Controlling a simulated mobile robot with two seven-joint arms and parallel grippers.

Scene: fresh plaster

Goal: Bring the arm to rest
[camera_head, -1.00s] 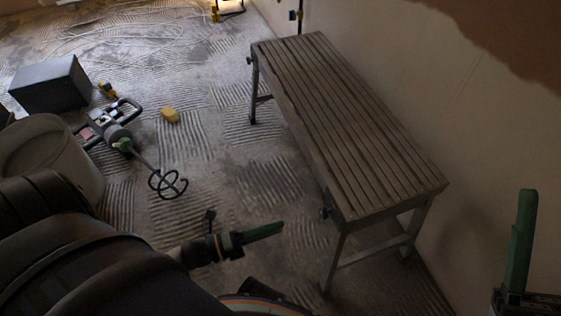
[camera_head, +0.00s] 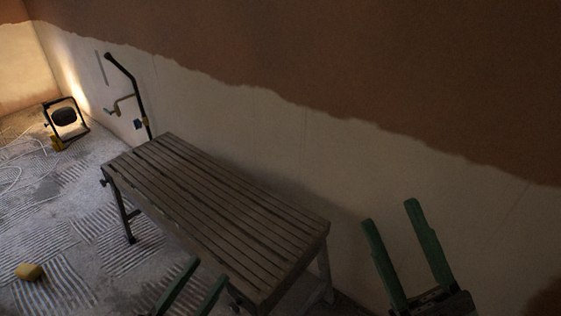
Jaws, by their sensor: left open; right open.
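My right gripper (camera_head: 392,212) is at the lower right, in front of the pale lower wall. Its two green fingers point up and stand apart, with nothing between them. My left gripper (camera_head: 208,270) is at the bottom, in front of the near side of the slatted bench. Its two green fingers are apart and no object shows between them. The rest of both arms is out of view.
The slatted bench (camera_head: 205,200) stands along the wall (camera_head: 250,115), its top bare. A work lamp (camera_head: 66,120) stands on the floor at the far left. A dark pole (camera_head: 128,85) with a handle leans behind the bench. A yellow sponge-like block (camera_head: 29,271) lies on the ridged floor.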

